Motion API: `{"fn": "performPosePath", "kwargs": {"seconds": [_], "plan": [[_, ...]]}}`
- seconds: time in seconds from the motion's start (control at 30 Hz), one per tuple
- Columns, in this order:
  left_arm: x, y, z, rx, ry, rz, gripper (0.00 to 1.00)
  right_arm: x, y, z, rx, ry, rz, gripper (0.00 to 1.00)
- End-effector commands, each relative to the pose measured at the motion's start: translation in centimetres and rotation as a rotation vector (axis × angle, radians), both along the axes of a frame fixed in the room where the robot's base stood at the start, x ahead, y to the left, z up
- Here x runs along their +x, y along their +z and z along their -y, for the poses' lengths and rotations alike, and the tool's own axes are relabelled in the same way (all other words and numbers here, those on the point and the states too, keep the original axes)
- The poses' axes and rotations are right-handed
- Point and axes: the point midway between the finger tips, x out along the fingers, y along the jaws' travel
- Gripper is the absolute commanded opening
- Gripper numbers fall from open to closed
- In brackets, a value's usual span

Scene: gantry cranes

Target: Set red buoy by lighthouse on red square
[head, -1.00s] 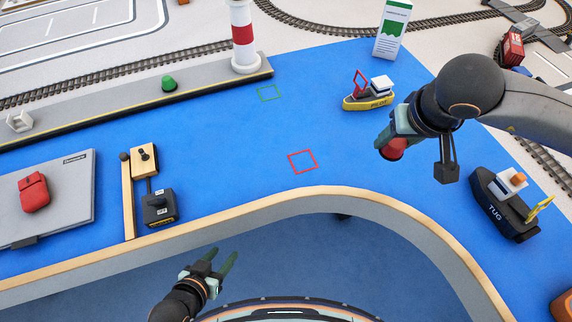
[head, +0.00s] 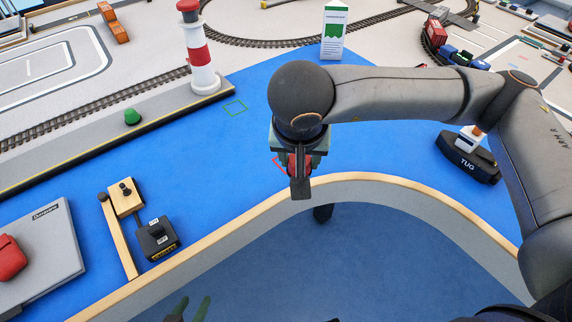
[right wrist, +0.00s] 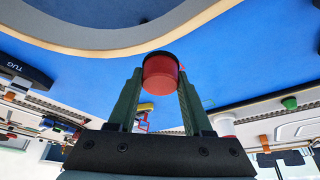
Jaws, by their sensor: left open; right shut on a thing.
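The red buoy (right wrist: 160,72) is held between the fingers of my right gripper (right wrist: 160,85). In the head view, my right gripper (head: 300,160) is over the blue table beside the red square outline (head: 278,164), and hides most of it. Whether the buoy touches the table cannot be told. The red-and-white lighthouse (head: 200,58) stands upright on the grey quay at upper left, with a green square outline (head: 235,108) near its base. My left gripper (head: 190,308) is open and empty at the bottom edge, partly cut off.
A black tug (head: 467,160) is at the right. A green buoy (head: 132,117) sits on the quay. A wooden lever and black box (head: 157,239) stand at lower left. A white-green carton (head: 334,32) stands at the back. The curved wooden table edge runs close in front.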

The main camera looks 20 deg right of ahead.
Motion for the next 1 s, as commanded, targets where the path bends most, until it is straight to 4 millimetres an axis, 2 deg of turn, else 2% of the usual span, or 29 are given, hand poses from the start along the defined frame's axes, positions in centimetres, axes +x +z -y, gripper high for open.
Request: {"fn": "performPosePath", "kwargs": {"seconds": [0.17,0.47,0.6,0.73,1.0], "plan": [[0.4,0.4,0.2,-0.001,-0.004,0.006,0.5,1.8,-0.8,0.0,-0.005,-0.041,0.004,0.0],[0.5,0.7,0.1,-0.002,-0.002,0.014,0.5,8.7,-3.9,1.3,-0.004,-0.04,0.005,0.0],[0.3,0.3,-0.1,0.001,0.0,0.011,0.5,10.9,-6.8,1.6,-0.004,-0.036,0.003,0.0],[0.0,0.0,-0.1,0.001,0.001,0.002,0.5,12.4,-8.5,1.9,-0.004,-0.033,0.005,0.0],[-0.2,-0.3,-0.1,0.004,0.0,-0.008,0.5,13.7,-10.0,2.1,-0.003,-0.033,0.006,0.0]]}}
